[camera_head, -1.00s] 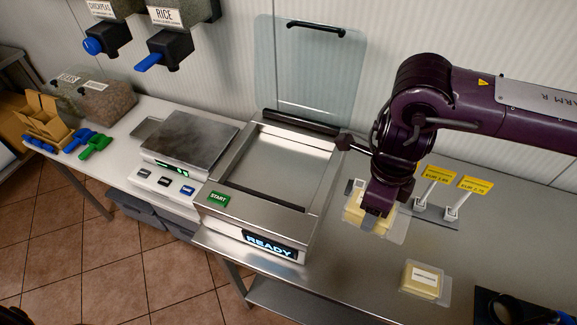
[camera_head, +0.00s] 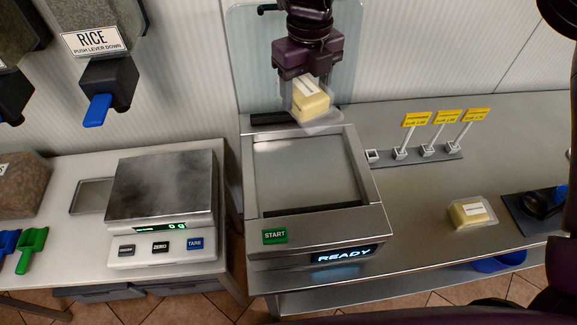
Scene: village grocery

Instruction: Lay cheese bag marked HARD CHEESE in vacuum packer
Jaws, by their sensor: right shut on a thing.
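My right gripper (camera_head: 304,84) comes down from the top and is shut on a clear bag with a pale yellow cheese block (camera_head: 310,103). The bag has a white label, too small to read. It hangs above the back edge of the vacuum packer (camera_head: 262,213), in front of its raised clear lid. The packer's chamber (camera_head: 305,172) is open and empty. Its display reads READY, and a green START button (camera_head: 275,236) is on its front left. A second bagged cheese (camera_head: 471,212) lies on the steel table to the right; its label is unreadable. My left gripper is not in view.
A scale (camera_head: 160,190) reading 0 g stands left of the packer. A rack of yellow price tags (camera_head: 446,117) stands behind right, and a dark device with a blue part (camera_head: 545,205) at far right. The steel table (camera_head: 415,205) is clear between packer and second cheese.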

